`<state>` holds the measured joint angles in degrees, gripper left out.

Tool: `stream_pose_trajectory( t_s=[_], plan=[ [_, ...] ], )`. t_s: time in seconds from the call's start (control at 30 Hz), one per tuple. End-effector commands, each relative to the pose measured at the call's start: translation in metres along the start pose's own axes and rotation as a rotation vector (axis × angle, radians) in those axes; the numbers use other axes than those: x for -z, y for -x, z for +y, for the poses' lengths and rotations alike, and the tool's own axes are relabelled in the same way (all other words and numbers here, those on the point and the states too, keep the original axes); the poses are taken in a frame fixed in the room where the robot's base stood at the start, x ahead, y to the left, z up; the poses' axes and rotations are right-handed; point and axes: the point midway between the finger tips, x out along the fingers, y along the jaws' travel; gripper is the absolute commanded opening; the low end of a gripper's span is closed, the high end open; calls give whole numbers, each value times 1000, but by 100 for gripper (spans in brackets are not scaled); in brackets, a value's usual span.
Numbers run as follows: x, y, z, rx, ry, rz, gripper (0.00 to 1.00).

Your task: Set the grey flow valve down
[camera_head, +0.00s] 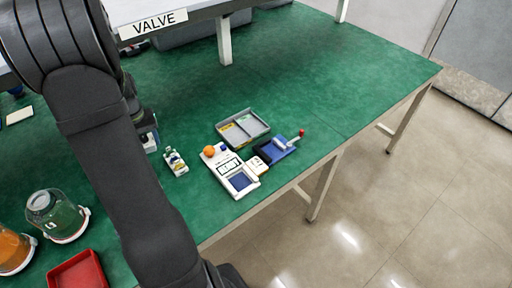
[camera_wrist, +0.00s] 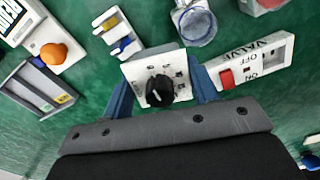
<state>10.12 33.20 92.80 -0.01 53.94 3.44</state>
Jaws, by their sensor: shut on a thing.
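The grey flow valve (camera_wrist: 158,77), a pale box with a black knob on its face, is between the blue fingers of my gripper (camera_wrist: 161,90) in the wrist view. The gripper is shut on it, with one finger at each side. The knob faces the wrist camera. Green tabletop shows around the box, but I cannot tell whether its underside touches the table. In the head view my arm hides most of the gripper and valve.
A white panel marked VALVE with a red switch (camera_wrist: 250,65) lies close right of the valve. A clear round vessel (camera_wrist: 196,24) and a small yellow-and-blue item (camera_wrist: 118,33) are beyond it. A grey tray (camera_head: 262,127) and white meter (camera_head: 222,168) stand nearby. The back-right table is clear.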

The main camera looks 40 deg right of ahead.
Motion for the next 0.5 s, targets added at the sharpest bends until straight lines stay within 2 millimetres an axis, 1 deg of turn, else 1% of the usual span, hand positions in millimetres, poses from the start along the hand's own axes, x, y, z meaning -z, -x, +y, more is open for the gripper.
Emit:
stream_pose_trajectory(
  t_s=[0.03,0.1,0.27,0.3,0.37,0.4,0.47,0.5],
  plan=[
    [0,2,24,0,-60,1,29],
    [-1,3,53,0,-135,0,29],
    [-9,7,117,0,-309,0,29],
    [-12,8,133,0,-351,0,29],
    [-18,10,157,0,-416,0,29],
    [-23,11,172,-1,-458,1,29],
    [-30,13,196,-1,-523,1,29],
    [-36,14,211,-1,-567,1,29]
  ],
)
